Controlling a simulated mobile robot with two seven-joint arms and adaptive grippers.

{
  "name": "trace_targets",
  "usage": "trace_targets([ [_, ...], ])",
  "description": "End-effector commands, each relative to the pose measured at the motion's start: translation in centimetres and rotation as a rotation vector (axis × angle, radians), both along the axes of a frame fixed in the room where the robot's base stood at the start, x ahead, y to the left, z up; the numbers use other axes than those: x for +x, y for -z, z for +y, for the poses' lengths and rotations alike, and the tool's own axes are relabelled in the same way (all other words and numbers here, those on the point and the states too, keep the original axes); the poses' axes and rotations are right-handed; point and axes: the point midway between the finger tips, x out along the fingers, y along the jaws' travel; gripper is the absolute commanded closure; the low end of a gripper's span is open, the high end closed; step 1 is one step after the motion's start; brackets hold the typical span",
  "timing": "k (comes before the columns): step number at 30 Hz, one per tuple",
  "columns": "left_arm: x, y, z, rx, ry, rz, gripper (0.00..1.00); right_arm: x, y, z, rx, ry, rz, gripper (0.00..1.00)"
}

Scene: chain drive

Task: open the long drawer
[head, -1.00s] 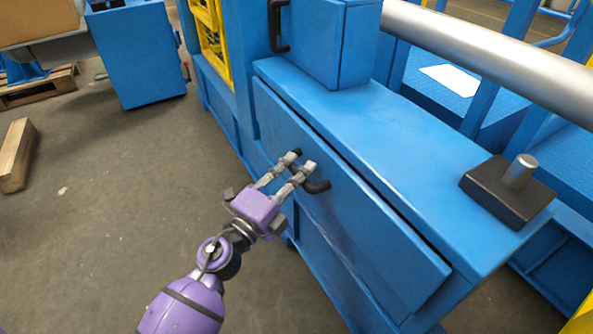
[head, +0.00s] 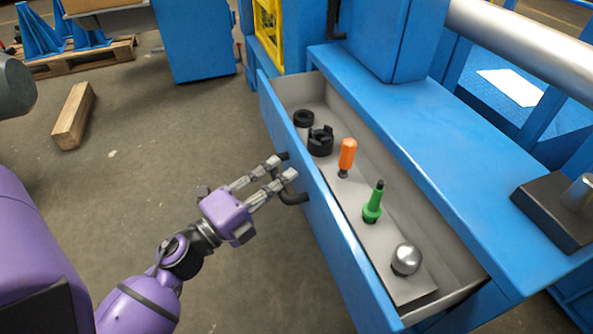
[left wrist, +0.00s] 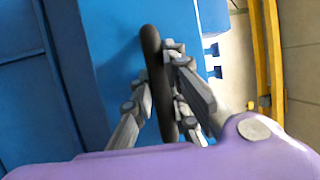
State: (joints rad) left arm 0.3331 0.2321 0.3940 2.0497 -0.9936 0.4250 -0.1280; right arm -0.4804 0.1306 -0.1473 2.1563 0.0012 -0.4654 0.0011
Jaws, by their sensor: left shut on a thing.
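The long drawer (head: 352,262) is a blue-fronted drawer that stands pulled out of the blue cabinet, with its grey inside showing. Its black bar handle (head: 293,198) is on the front, and it also shows in the left wrist view (left wrist: 156,75). My left gripper (head: 281,168) is shut on the handle, with the grey fingers on both sides of the bar; these fingers flank it in the left wrist view too. Part of the handle is hidden by the fingers. My right gripper is not in view.
In the drawer lie a black ring (head: 303,118), a black toothed part (head: 320,142), an orange-handled tool (head: 347,156), a green tool (head: 373,203) and a silver ball knob (head: 406,259). A dark block (head: 552,212) sits on the cabinet top.

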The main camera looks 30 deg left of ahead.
Motion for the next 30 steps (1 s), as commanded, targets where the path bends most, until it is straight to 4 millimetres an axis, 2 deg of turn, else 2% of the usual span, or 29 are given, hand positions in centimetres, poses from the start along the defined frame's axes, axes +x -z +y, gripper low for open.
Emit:
trace_targets([
  [12,-0.5,0.2,0.3,-0.005,0.000,0.005,1.00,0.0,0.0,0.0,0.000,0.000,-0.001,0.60],
  [13,-0.5,0.2,0.3,-0.005,0.000,0.005,0.82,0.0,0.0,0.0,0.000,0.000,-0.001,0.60],
  [17,-0.5,0.2,0.3,-0.003,0.001,0.003,0.67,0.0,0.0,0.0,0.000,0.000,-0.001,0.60],
  [26,-0.5,0.1,0.3,-0.001,0.000,0.001,0.67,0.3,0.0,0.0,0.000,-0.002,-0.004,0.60],
  [30,-1.7,0.4,0.7,-0.002,0.000,0.004,0.67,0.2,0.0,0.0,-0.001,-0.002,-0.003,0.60],
])
